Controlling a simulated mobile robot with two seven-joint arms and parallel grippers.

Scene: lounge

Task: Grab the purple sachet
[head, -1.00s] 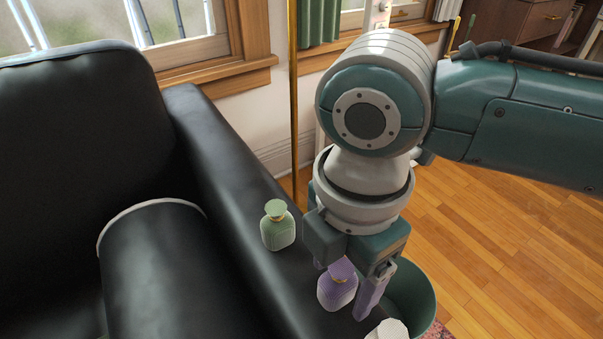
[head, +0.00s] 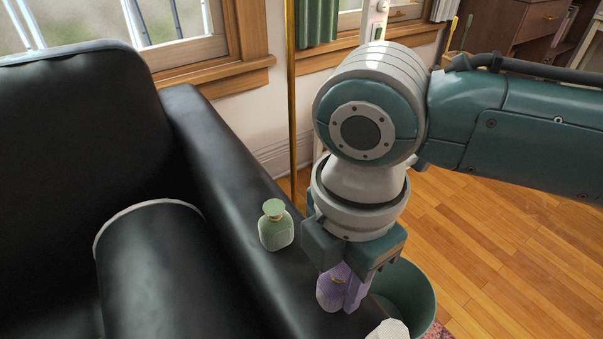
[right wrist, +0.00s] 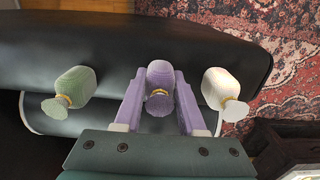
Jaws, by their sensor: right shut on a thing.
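The purple sachet (head: 327,291) looks like a small purple bottle with a gold collar. It stands on the black sofa's armrest, partly hidden by my gripper. In the right wrist view the purple sachet (right wrist: 160,74) sits between the two purple fingers. My right gripper (head: 341,293) points down over the armrest and is shut on it; it also shows in the right wrist view (right wrist: 157,92). My left gripper is in neither view.
A green bottle (head: 276,231) stands on the armrest (head: 212,150) to the left. A white bottle (right wrist: 219,86) stands on the other side, partly cut off in the head view (head: 391,330). A green bin (head: 419,292) stands on the floor beside the armrest. A brass pole (head: 292,110) rises behind.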

